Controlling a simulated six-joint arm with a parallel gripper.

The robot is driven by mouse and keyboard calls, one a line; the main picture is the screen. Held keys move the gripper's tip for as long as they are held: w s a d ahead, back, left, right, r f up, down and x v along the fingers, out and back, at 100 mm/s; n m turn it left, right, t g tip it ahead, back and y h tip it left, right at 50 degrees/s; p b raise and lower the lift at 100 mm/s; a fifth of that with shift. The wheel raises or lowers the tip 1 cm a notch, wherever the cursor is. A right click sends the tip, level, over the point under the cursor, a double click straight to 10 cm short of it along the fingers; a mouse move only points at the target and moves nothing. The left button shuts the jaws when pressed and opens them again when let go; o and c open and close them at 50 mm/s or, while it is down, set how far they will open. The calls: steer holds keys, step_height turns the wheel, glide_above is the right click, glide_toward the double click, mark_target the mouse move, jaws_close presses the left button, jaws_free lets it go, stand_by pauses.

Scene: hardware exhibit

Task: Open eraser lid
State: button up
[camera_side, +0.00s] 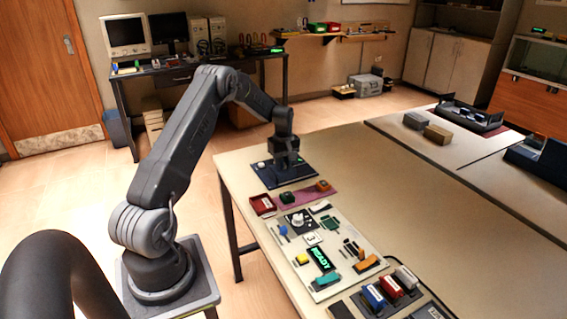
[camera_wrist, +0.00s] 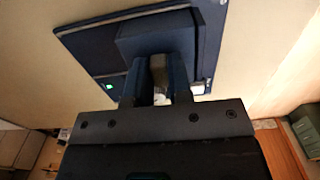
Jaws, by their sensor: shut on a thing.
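A dark blue box (camera_wrist: 150,34), which looks like the eraser, sits on a dark blue panel (camera_side: 285,179) at the far left end of the long table. My gripper (camera_side: 287,160) is over this panel, fingers down. In the wrist view my gripper's fingers (camera_wrist: 158,84) stand on either side of a pale grey piece (camera_wrist: 159,66) at the box's near edge and are shut on it. It looks like a handle of the lid. Whether the lid is raised cannot be told. My gripper hides much of the box in the side view.
A green light (camera_wrist: 109,87) shows on the panel. Closest on the table are a red box (camera_side: 262,205), a purple mat (camera_side: 308,196) with small blocks, and a pale board (camera_side: 345,238) with several parts and a green display (camera_side: 320,260).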

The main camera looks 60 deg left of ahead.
jaws_close()
steer(key=shift+w+a, duration=0.1)
steer(key=shift+w, duration=3.7)
steer(key=o, duration=0.8)
jaws_free()
steer(key=shift+r, duration=6.9)
